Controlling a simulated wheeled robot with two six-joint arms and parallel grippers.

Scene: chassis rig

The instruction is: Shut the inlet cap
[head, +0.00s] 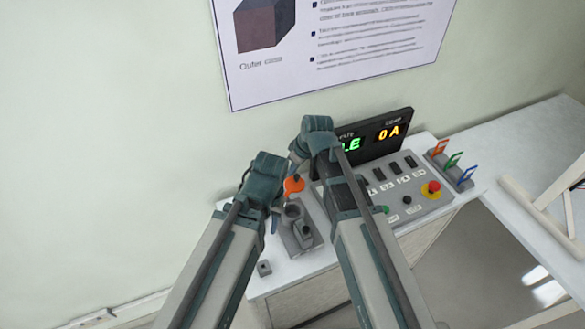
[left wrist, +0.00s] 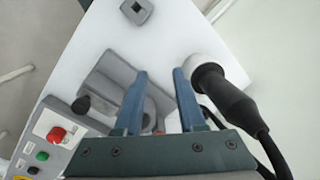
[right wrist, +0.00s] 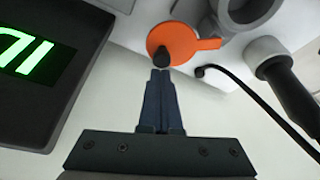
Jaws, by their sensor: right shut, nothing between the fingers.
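The orange inlet cap (head: 293,184) stands up at the back of the grey inlet block (head: 303,240), apart from the round inlet opening. In the right wrist view the cap (right wrist: 160,36) is a disc with a side tab and a black knob (right wrist: 178,48). The grey inlet ring (right wrist: 262,8) is cut off at the top edge. My right gripper (right wrist: 160,74) is shut and empty, its tips close by the knob; contact cannot be told. My left gripper (left wrist: 162,74) is open over the grey block, with the ring (left wrist: 150,108) partly hidden behind its fingers.
A black plug with a pale collar (left wrist: 203,68) and cable is close to the left gripper's finger. A display (head: 377,140) and button panel (head: 408,188) stand at the right of the block. Coloured tags (head: 453,160) stand farther right. A small grey piece (head: 264,268) lies near the front edge.

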